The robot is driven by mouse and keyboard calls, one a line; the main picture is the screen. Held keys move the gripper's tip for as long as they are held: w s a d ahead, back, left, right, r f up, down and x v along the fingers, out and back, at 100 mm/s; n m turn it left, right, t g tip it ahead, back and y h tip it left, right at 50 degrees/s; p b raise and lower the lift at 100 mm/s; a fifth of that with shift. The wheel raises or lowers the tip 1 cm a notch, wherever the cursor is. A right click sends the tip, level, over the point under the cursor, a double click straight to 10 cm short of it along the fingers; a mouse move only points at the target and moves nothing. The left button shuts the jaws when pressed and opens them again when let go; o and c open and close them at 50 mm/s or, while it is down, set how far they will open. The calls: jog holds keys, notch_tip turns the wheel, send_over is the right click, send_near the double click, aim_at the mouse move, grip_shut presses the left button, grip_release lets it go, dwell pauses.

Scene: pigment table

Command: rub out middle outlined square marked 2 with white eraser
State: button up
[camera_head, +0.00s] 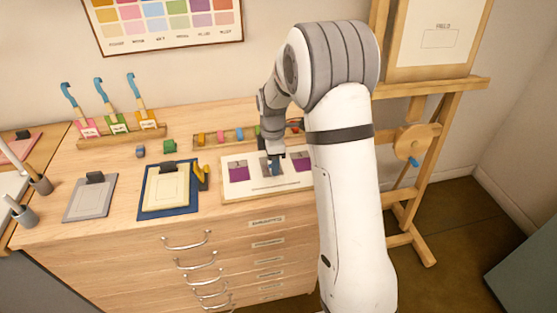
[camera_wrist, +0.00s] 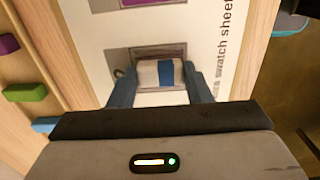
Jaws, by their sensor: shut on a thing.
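The white swatch sheet (camera_head: 246,186) lies flat on the table top, and it also shows in the wrist view (camera_wrist: 110,38). Its left square (camera_head: 238,171) and right square (camera_head: 302,163) are purple. The middle square (camera_head: 264,162) looks grey and is partly hidden by my gripper in the head view. My gripper (camera_head: 275,170) is over this middle square. In the wrist view my gripper (camera_wrist: 160,80) is shut on a white eraser with a blue band (camera_wrist: 147,74). The eraser covers part of the grey outlined square (camera_wrist: 140,54); whether it touches the sheet I cannot tell.
A wooden rack of coloured blocks (camera_head: 213,139) stands behind the sheet. A clipboard on a blue board (camera_head: 153,207), a yellow-handled item (camera_head: 201,177) and a grey clipboard (camera_head: 84,203) lie to the left. Green (camera_head: 169,146) and blue (camera_head: 140,151) blocks sit farther back. An easel (camera_head: 450,130) stands right.

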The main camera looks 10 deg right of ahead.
aim_at(263, 171)
jog(key=shift+a, duration=1.65)
jog(key=shift+f, duration=0.1)
notch_tip(263, 171, up, 7)
jog(key=p, duration=0.4)
jog(key=shift+d+f+b, duration=0.75)
jog(key=shift+d+f, duration=0.55)
jog(key=shift+d, duration=0.15)
jog(key=shift+d+f+b, duration=0.7)
jog(key=shift+d+f, duration=0.55)
jog(key=shift+d, duration=0.2)
